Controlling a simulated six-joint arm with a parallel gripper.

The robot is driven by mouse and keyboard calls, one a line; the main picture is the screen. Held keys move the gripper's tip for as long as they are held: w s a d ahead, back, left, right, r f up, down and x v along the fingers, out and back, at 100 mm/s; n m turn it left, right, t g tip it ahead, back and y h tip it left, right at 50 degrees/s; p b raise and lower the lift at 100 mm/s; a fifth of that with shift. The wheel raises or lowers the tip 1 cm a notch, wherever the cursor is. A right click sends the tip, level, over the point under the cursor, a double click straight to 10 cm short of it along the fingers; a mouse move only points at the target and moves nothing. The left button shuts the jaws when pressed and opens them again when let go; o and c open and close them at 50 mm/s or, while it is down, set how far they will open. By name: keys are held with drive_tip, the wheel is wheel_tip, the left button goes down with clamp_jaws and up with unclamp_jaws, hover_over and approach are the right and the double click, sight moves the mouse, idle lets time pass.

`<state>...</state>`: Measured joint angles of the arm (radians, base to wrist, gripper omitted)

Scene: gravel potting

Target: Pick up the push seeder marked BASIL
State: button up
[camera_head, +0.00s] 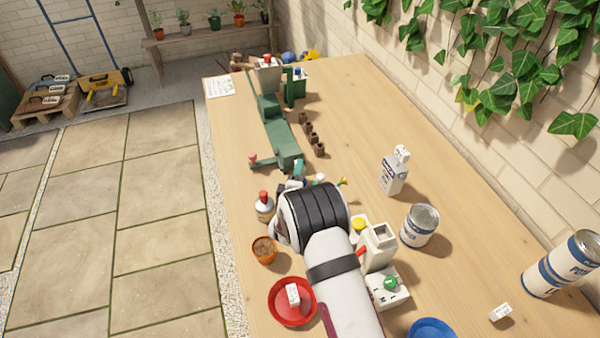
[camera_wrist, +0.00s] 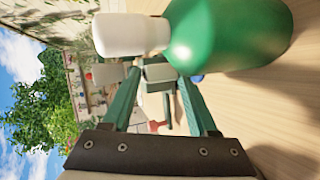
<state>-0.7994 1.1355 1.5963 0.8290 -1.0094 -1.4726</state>
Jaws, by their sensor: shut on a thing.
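My gripper (camera_head: 307,181) reaches over the middle of the bench, its jaws mostly hidden by the wrist. In the wrist view its two dark green fingers (camera_wrist: 158,76) are closed in on something. A green, rounded body (camera_wrist: 225,35) with a white end (camera_wrist: 130,35) fills the top of that view, right at the fingers. I take it for the push seeder, held with its white end up. The contact is partly hidden, and no BASIL lettering is readable.
A green bench tool (camera_head: 280,135) lies beyond my gripper, with brown plugs beside it. A red-capped bottle (camera_head: 264,207) and a terracotta pot (camera_head: 264,250) stand close left. A white pump bottle (camera_head: 393,173) and a tin (camera_head: 419,225) stand right. A red saucer (camera_head: 276,310) is nearer.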

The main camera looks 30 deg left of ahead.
drive_tip(key=c, duration=0.5)
